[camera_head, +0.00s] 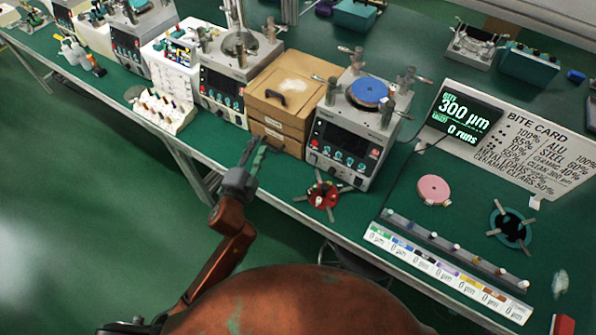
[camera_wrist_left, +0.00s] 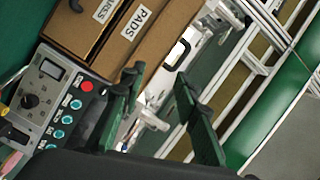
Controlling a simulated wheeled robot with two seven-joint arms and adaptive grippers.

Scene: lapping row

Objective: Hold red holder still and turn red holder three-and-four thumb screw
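The red holder (camera_head: 323,195) lies on the green bench top near its front edge, in front of a lapping machine. It is a small round red piece with pale metal arms or screws sticking out; which screw is which is too small to tell. My left gripper (camera_head: 254,158) is to the left of the red holder and apart from it, in front of the wooden drawer box. In the left wrist view its two green fingers (camera_wrist_left: 168,105) are spread with nothing between them. The red holder does not show in the left wrist view. My right gripper is in neither view.
A lapping machine (camera_head: 343,148) with a blue disc stands behind the red holder. A wooden drawer box (camera_head: 272,112) stands left of it. Right are a pink disc (camera_head: 434,189), a teal holder (camera_head: 511,228) and a strip of coloured labels (camera_head: 445,268).

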